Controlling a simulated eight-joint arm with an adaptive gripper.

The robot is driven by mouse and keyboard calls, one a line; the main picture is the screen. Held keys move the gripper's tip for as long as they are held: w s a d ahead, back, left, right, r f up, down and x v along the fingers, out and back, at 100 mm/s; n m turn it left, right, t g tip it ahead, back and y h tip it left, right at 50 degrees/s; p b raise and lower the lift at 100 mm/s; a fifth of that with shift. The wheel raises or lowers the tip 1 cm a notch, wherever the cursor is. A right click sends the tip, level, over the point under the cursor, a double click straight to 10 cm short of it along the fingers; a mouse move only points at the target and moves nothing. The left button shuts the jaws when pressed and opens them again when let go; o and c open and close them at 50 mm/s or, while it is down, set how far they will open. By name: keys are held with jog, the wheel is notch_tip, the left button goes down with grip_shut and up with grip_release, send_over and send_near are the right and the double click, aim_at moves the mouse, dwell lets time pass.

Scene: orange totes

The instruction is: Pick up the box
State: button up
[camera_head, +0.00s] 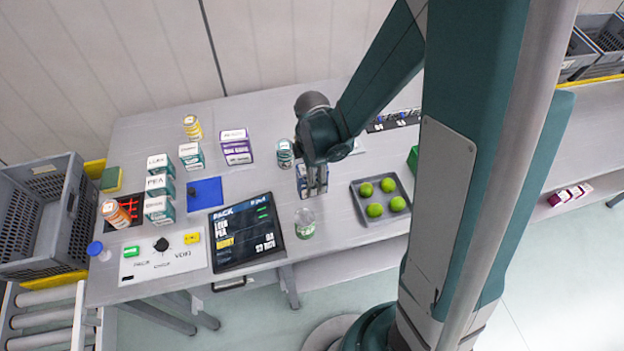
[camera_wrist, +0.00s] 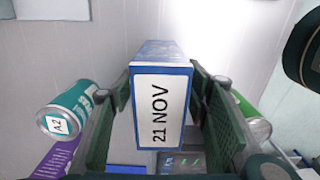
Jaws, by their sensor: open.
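A blue and white box (camera_wrist: 162,105) stands between the two fingers of my gripper (camera_wrist: 165,85) in the wrist view. Its near face is white and reads "21 NOV". The fingers flank it on both sides, and contact with it is not clear. In the head view my gripper (camera_head: 314,178) points down over the same box (camera_head: 303,183), which is partly hidden behind the fingers. The gripper is open.
A teal can (camera_head: 284,154) stands close left of the box, and a glass jar (camera_head: 305,223) in front. A tray (camera_head: 373,216) of green balls lies right. A purple box (camera_head: 236,147), several teal boxes (camera_head: 160,187) and a screen (camera_head: 245,234) are further left.

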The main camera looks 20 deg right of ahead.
jog(key=shift+c, duration=0.6)
jog(key=c, duration=1)
jog(key=shift+r, duration=0.2)
jog(key=shift+r+p, duration=0.35)
jog(key=shift+r, duration=4.5)
